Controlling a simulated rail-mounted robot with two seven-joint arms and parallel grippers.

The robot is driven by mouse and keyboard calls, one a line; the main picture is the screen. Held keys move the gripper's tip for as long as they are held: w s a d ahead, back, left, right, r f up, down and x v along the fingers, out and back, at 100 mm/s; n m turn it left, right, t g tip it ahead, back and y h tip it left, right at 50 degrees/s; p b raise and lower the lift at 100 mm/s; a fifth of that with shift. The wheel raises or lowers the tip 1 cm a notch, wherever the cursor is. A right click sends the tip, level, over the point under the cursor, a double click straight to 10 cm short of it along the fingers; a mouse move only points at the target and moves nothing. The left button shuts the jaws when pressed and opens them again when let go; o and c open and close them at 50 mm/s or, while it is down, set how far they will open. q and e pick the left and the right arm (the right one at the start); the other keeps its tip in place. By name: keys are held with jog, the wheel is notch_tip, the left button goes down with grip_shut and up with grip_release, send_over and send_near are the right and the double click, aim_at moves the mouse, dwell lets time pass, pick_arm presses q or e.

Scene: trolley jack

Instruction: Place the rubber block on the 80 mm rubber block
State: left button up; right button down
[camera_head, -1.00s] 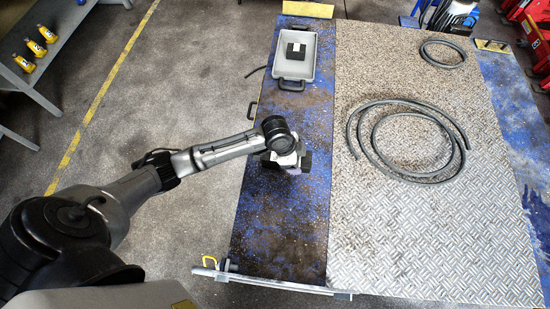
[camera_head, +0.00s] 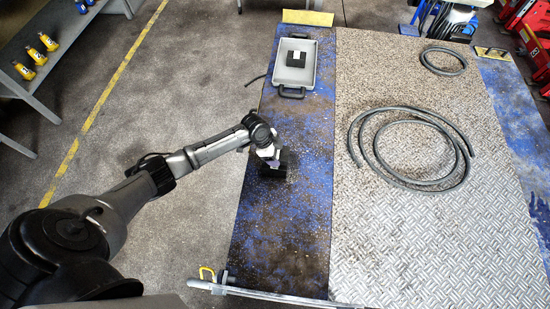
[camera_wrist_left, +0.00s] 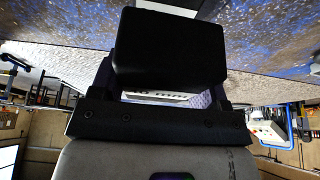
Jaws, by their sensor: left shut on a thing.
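My left gripper (camera_head: 270,155) is shut on a black rubber block (camera_head: 279,168), above the blue strip. In the left wrist view the held block (camera_wrist_left: 170,48) is a dark rounded box filling the upper middle, between the fingers of the left gripper (camera_wrist_left: 168,72). Another black block (camera_head: 295,58), with a pale patch on top, sits in the grey tray (camera_head: 307,77) at the far end of the strip. It is apart from the held block. I cannot read its size. My right gripper is not in view.
A hose coil (camera_head: 413,183) and a smaller hose ring (camera_head: 443,60) lie on the metal plate (camera_head: 410,250) to the right. A bar (camera_head: 265,293) crosses the near edge. The blue strip (camera_head: 290,125) between the gripper and tray looks clear.

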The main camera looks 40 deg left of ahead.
pick_arm(q)
jog(key=shift+f+b, duration=0.3)
jog(key=shift+f, duration=1.7)
jog(key=shift+f, duration=0.1)
jog(key=shift+f, duration=0.1)
jog(key=o, duration=1.1)
